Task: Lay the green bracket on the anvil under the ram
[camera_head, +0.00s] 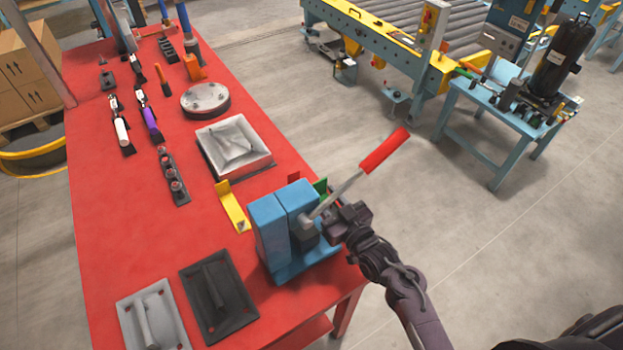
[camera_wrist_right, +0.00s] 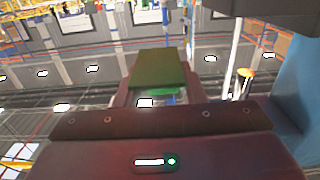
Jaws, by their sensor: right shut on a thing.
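The green bracket (camera_head: 320,187) shows as a small patch beside the blue press (camera_head: 268,222), mostly hidden by the press and my gripper. My right gripper (camera_head: 337,212) is at the press's right side, shut on the bracket. In the right wrist view the green bracket (camera_wrist_right: 158,70) stands out between the fingers, with the blue press body (camera_wrist_right: 302,60) close at the right edge. The press's lever has a red grip (camera_head: 385,150) and slants up to the right over my gripper. The anvil and the ram's lower end are hidden from view. My left gripper is out of view.
Open floor lies to the right.

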